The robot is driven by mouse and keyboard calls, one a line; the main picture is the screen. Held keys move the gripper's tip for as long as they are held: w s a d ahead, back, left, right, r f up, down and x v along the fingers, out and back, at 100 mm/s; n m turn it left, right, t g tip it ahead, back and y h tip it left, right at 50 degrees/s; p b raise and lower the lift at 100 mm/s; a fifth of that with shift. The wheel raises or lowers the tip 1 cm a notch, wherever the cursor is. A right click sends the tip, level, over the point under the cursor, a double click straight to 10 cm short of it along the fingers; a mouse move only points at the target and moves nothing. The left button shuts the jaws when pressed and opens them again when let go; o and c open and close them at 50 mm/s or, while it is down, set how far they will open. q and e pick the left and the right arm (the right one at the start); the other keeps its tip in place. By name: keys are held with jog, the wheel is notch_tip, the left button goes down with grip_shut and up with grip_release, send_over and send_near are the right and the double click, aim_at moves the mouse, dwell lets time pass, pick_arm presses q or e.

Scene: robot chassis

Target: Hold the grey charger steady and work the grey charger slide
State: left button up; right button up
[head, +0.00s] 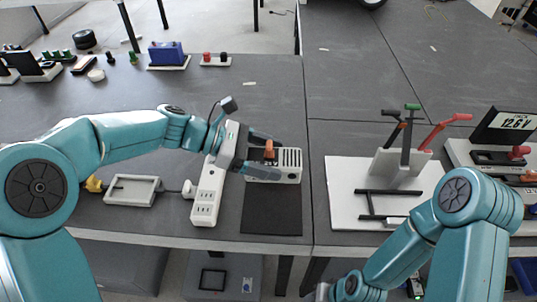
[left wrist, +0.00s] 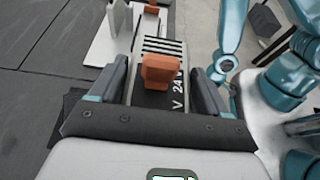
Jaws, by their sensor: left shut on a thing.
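The grey charger (head: 290,166) stands at the far end of a black mat, with vent slots on its right part. Its orange slide (head: 270,150) sticks up from the top. The left wrist view shows the slide (left wrist: 160,70) close up, on a dark face marked 24 V. My left gripper (head: 262,153) reaches in from the left. Its fingers lie along two opposite sides of the charger body, shut on it, with the slide between them. My right arm bends down at the lower right of the head view. Its fingers do not show.
A white power strip (head: 207,195) lies left of the black mat (head: 270,212). A grey tray-like frame (head: 132,190) lies farther left. A white board (head: 345,200) with a lever stand (head: 400,163) is to the right. The table's front edge is close to the mat.

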pick_arm(q)
jog(key=shift+f+b, duration=6)
jog(key=shift+f, duration=3.55)
jog(key=shift+f, duration=0.4)
jog(key=shift+s+f, duration=0.15)
jog(key=shift+f, duration=0.1)
